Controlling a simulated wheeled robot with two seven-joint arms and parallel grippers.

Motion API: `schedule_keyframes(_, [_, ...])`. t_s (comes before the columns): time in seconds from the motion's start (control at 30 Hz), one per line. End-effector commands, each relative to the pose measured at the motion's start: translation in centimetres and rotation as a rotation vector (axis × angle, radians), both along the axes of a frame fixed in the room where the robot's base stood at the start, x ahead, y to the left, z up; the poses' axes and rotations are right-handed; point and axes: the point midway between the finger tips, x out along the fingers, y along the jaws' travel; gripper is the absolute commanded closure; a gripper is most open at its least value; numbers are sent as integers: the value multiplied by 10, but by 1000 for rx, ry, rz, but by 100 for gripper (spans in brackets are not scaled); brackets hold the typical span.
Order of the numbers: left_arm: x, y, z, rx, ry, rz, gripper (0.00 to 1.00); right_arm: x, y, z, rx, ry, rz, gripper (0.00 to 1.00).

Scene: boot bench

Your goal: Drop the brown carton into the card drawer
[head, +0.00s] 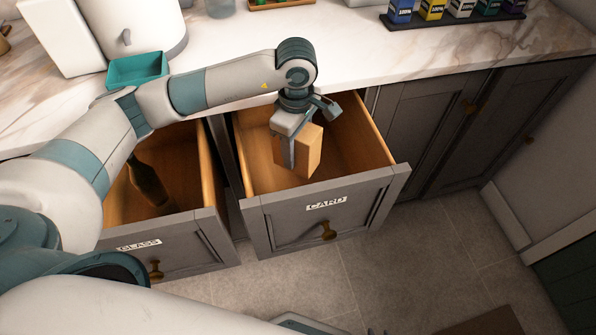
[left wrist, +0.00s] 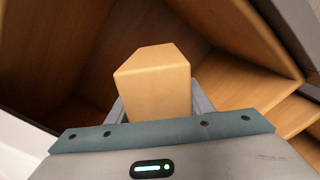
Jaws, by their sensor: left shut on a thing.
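The brown carton (head: 309,152) is a small plain box held inside the open card drawer (head: 388,176), whose front bears a CARD label. My left gripper (head: 297,150) reaches down into the drawer and is shut on the carton. In the left wrist view the carton (left wrist: 155,85) sits between the two fingers, with the wooden drawer interior around it. Whether its underside touches the drawer floor I cannot tell. At the bottom edge of the head view a small part of what may be my right gripper (head: 378,331) shows, mostly cut off.
The open glass drawer (head: 190,231) stands to the left with a dark bottle (head: 149,183) in it. The marble counter (head: 400,55) above holds a teal tray (head: 137,69) and several coloured boxes on a dark rack (head: 455,20). Closed cabinets are at right.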

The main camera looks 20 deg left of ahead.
Motion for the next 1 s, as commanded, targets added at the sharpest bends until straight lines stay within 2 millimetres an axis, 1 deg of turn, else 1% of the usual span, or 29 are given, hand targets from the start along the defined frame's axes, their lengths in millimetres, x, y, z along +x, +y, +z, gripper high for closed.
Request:
schedule_keyframes(0.03, [0,0,-6,1,-1,0,75,-2,0,-5,-1,3,0,69])
schedule_keyframes(0.1, [0,0,-10,1,-2,-1,75,-3,-1,-7,-1,4,0,69])
schedule_keyframes(0.47, [0,0,-11,1,-2,-2,75,-4,-1,-7,-1,5,0,69])
schedule_keyframes(0.63, [-1,0,-21,2,0,0,75,-3,1,-5,2,-6,1,69])
schedule_keyframes(0.77, [-2,1,-41,2,2,0,75,-1,3,-2,7,-23,3,69])
schedule_keyframes(1.0, [-2,1,-93,2,3,0,75,5,12,5,24,-78,11,69])
